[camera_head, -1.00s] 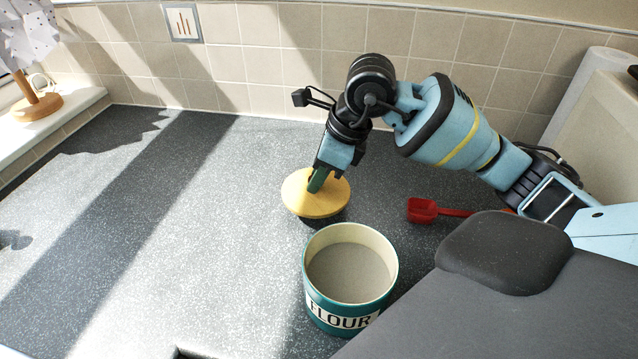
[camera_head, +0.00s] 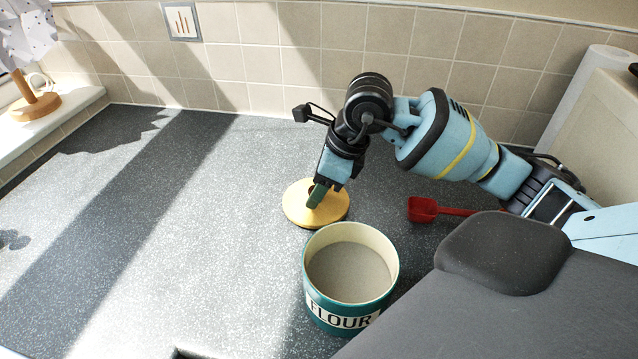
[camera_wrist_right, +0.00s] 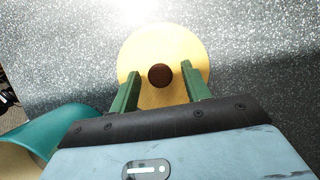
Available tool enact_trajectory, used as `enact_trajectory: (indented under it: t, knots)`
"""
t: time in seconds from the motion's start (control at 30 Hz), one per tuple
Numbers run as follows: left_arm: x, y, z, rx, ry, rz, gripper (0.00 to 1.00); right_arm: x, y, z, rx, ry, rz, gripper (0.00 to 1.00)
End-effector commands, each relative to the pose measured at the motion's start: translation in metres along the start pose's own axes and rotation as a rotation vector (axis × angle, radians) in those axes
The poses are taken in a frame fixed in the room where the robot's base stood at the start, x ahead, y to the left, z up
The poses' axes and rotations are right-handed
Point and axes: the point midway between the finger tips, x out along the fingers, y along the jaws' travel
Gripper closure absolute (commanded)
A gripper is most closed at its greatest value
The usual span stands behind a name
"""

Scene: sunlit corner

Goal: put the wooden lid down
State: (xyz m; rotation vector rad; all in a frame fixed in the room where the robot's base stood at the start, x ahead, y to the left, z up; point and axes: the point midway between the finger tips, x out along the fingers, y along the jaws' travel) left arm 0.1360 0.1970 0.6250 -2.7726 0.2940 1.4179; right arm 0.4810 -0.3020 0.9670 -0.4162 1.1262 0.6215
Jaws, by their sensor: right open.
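The round wooden lid (camera_head: 295,209) lies flat on the speckled counter, just behind the flour tin (camera_head: 318,308). In the right wrist view the lid (camera_wrist_right: 160,42) shows its dark round knob (camera_wrist_right: 160,75) in the middle. My right gripper (camera_head: 317,196) is over the lid. Its green fingers are open, one on each side of the knob, with a gap to it in the wrist view. The teal tin stands upright, uncovered, with pale flour inside. My left gripper is not in view.
A red scoop (camera_head: 424,209) lies on the counter right of the lid. A tiled wall (camera_head: 290,45) runs along the back, and a lamp with a wooden base (camera_head: 36,106) stands on the left sill. The counter left of the lid is free.

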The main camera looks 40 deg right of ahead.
Motion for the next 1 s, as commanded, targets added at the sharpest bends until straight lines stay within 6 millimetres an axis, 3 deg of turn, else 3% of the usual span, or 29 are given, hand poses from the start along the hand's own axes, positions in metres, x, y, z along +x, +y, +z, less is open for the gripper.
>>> enact_trajectory:
  t: [0.27,0.7,1.0]
  knots:
    - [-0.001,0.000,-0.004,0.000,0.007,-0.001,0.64,-0.019,-0.001,0.002,-0.001,-0.004,-0.004,0.53]
    - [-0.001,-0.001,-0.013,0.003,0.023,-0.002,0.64,-0.102,-0.001,0.002,0.000,-0.003,-0.003,0.53]
    - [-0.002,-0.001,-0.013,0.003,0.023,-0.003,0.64,-0.123,0.000,0.001,0.000,0.000,0.000,0.53]
